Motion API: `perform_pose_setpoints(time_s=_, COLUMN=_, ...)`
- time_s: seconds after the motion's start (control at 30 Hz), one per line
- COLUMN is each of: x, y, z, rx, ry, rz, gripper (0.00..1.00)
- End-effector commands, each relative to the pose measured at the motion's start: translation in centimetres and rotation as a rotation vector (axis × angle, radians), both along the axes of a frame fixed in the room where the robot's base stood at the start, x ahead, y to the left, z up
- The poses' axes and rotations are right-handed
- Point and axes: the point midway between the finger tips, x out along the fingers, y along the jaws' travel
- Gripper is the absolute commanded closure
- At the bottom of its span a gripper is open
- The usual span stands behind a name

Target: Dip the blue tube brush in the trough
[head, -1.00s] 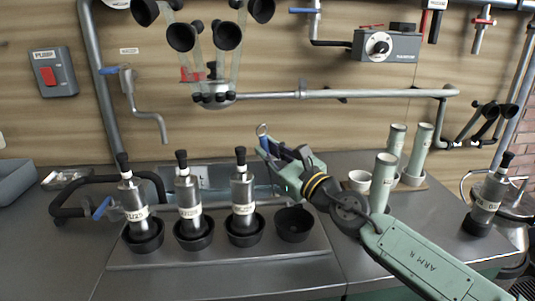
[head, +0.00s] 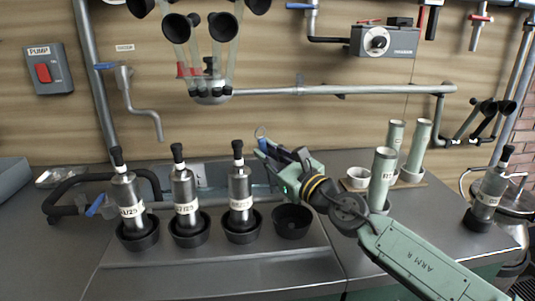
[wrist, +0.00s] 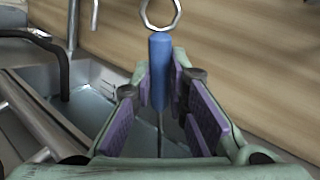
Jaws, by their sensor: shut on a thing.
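The blue tube brush shows its blue handle (wrist: 160,75) and a metal ring at its top in the wrist view. In the head view its ring and handle (head: 262,141) stick up at the gripper's tip. My gripper (wrist: 160,95) is shut on the handle, with a purple pad on either side. A thin shaft runs down from the handle; its bristle end is hidden. The trough (wrist: 85,105) is a metal basin with liquid, below and left of the gripper in the wrist view. In the head view the trough (head: 205,176) lies behind the row of cups, partly hidden.
Three metal cylinders (head: 240,190) stand in black cups in front of the trough, beside an empty black cup (head: 293,221). Pale green tubes (head: 382,178) and a white cup stand right of my gripper. A tap (head: 125,80) and a black hose are at left.

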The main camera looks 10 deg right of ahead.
Motion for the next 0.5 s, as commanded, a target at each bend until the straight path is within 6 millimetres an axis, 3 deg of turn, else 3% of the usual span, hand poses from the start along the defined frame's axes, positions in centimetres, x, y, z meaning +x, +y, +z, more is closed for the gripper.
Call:
perform_pose_setpoints(time_s=0.27, x=0.0, y=0.0, z=0.1, rx=-0.001, ry=-0.001, rz=0.000, gripper=1.00)
perform_pose_setpoints(time_s=0.5, x=-0.5, y=0.3, z=2.1, rx=-0.001, ry=-0.001, rz=0.000, gripper=1.00)
